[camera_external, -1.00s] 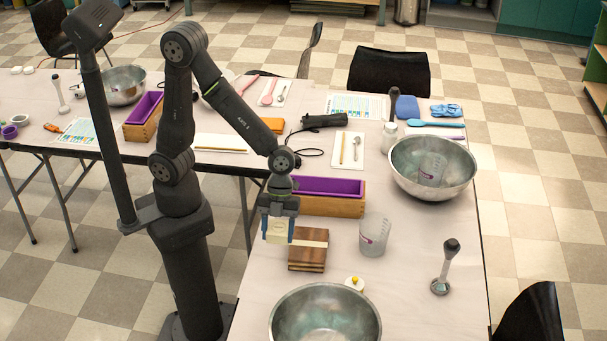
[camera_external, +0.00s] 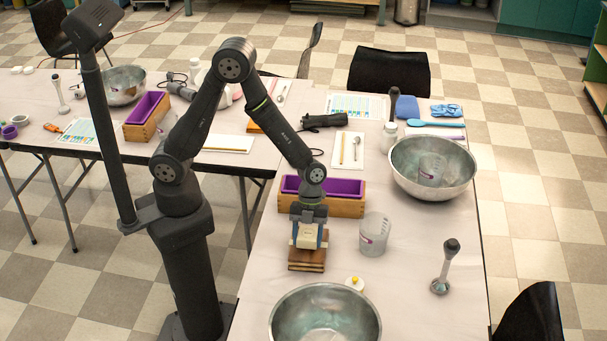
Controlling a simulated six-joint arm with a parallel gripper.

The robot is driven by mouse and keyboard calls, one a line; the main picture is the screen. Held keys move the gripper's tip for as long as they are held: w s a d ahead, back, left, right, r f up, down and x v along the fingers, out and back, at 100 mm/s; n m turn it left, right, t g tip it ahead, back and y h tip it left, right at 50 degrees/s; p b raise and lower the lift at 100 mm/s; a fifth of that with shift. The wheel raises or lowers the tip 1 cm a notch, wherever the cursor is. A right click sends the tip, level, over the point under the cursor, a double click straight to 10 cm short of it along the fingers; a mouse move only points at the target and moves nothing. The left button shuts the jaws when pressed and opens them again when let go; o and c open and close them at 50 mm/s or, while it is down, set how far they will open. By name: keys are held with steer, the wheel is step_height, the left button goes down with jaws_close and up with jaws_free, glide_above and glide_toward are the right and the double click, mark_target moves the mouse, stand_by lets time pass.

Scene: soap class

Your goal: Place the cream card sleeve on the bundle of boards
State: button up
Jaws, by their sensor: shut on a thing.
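The bundle of boards (camera_external: 306,266) is a short stack of dark and lighter brown wood on the near table. My gripper (camera_external: 307,240) points down directly over it, shut on the cream card sleeve (camera_external: 306,232). The sleeve is a small pale block between the fingers, above the middle of the bundle. Whether its underside touches the top board cannot be told from this view. The gripper and sleeve hide much of the top of the bundle.
A wooden mould with purple lining (camera_external: 345,198) stands just behind the bundle. A clear measuring jug (camera_external: 374,234) stands close on the right. A steel bowl (camera_external: 325,318) is in front, and a small white dish (camera_external: 355,283) lies front right.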

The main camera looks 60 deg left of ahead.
mark_target(310, 227)
steer(key=shift+f, duration=0.5)
steer(key=shift+f, duration=0.1)
steer(key=o, duration=1)
steer(key=shift+c, duration=0.2)
steer(key=v, duration=1.2)
